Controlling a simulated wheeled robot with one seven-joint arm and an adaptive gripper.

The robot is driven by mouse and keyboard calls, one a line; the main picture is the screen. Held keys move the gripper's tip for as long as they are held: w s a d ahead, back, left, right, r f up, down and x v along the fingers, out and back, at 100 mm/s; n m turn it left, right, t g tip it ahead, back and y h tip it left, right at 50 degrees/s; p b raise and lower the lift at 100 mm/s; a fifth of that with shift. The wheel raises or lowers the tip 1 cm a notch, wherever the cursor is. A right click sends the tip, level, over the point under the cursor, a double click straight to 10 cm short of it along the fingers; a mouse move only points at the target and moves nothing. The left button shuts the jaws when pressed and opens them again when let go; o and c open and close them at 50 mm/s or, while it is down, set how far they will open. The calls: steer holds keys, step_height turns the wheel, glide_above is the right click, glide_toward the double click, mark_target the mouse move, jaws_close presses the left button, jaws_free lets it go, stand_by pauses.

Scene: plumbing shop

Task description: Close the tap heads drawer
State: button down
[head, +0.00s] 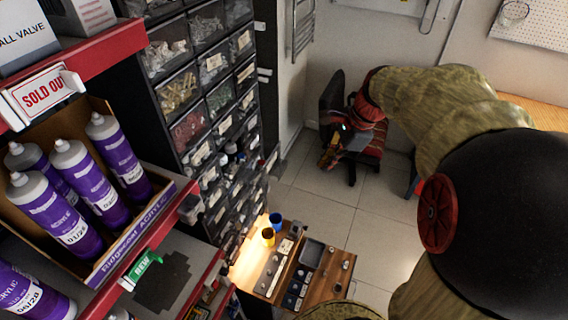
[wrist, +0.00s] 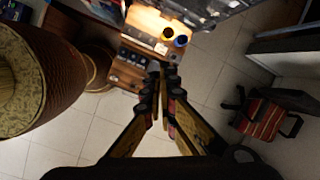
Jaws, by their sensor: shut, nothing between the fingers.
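The tall dark drawer cabinet (head: 213,100) stands left of centre in the head view, with many small clear-fronted drawers holding fittings. Their labels are too small to read, so I cannot tell which is the tap heads drawer or how far out it is. Part of the cabinet's lower face seems to show at the top of the wrist view. My gripper (head: 328,158) is in the open space right of the cabinet, apart from it. In the wrist view my gripper (wrist: 163,75) has its fingertips together, with nothing between them.
A low wooden bench (head: 323,287) with a yellow cup (head: 268,237), a blue cup (head: 276,220) and trays stands below the cabinet. A red-striped chair (head: 368,145) is behind my gripper. Shelves with purple bottles (head: 91,183) fill the left. Tiled floor between is clear.

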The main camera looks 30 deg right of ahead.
mark_target(247, 161)
steer(key=w+a+f+m+p, duration=0.1)
steer(key=w+a+f+m, duration=0.4)
steer(key=w+a+f, duration=0.1)
steer(key=shift+w+f+m+y, duration=0.3)
steer(key=shift+w+f, duration=0.4)
steer(key=shift+f, duration=0.15)
steer(key=shift+a, duration=0.1)
steer(key=w+a+p, duration=0.2)
steer(key=w+a, duration=0.1)
steer(key=w, duration=0.1)
steer(key=w+a+p, duration=0.2)
steer(key=w+a, duration=0.1)
steer(key=w, duration=0.1)
steer(key=w+a+p, duration=0.2)
steer(key=w+a, duration=0.1)
steer(key=w, duration=0.1)
steer(key=shift+a, duration=0.1)
stand_by(0.5)
